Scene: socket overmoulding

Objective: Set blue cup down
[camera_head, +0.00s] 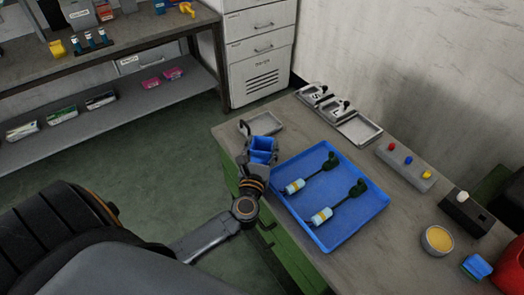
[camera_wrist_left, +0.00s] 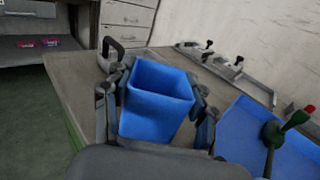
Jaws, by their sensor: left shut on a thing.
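The blue cup (camera_head: 262,150) is a square, open-topped cup above the left end of the workbench in the head view. My left gripper (camera_head: 256,160) is shut on it. In the left wrist view the cup (camera_wrist_left: 157,100) stands between the two fingers (camera_wrist_left: 160,115), roughly upright, and looks empty inside. Its bottom is hidden by the gripper, so I cannot tell whether it touches the bench. My right gripper is in neither view.
A blue tray (camera_head: 338,238) with two bottle-like tools lies right of the cup. A small grey tray (camera_head: 280,124) sits behind the cup. Grey fixtures (camera_head: 358,129) stand along the wall. A button box (camera_head: 405,167) and a round yellow-filled dish (camera_head: 437,240) are farther right.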

